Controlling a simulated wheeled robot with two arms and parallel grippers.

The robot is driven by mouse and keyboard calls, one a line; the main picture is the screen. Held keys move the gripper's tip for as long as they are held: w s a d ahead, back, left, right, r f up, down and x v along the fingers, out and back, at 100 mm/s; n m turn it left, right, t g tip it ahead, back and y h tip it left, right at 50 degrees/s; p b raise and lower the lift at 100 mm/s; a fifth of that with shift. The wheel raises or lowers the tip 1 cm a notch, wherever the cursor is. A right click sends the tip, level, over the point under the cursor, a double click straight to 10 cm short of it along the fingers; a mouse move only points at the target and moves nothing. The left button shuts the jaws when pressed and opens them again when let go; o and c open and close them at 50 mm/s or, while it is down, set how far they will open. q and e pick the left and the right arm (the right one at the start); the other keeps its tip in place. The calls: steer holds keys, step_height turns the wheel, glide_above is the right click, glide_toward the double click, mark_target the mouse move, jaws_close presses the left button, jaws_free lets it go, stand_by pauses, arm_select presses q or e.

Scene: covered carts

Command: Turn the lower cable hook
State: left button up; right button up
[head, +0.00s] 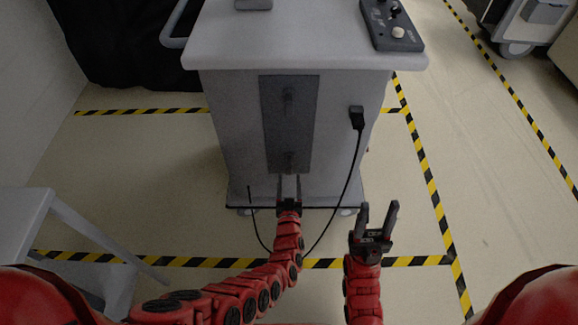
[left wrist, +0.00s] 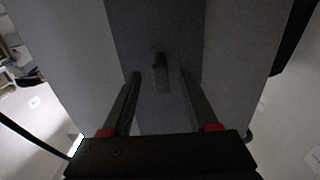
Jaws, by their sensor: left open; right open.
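The lower cable hook (head: 289,159) is a small dark piece low on the dark grey panel (head: 276,125) on the cart's front. The upper hook (head: 288,98) sits above it on the same panel. My left gripper (head: 289,180) is open just below the lower hook, fingers pointing at the panel. In the left wrist view, a hook (left wrist: 160,74) shows between and beyond the two open fingertips, its long part hanging down; I cannot tell whether they touch it. My right gripper (head: 380,208) is open and empty, right of the cart's lower front, apart from it.
A black cable (head: 350,180) hangs from a plug (head: 357,117) on the cart's front right and loops below, behind my left arm. A control box (head: 390,25) lies on the cart top (head: 300,40). A pale stand (head: 25,225) is at left.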

arm_select(q)
steer(key=s+p, duration=0.1)
steer(key=s, duration=0.9)
steer(key=shift+s, duration=0.2)
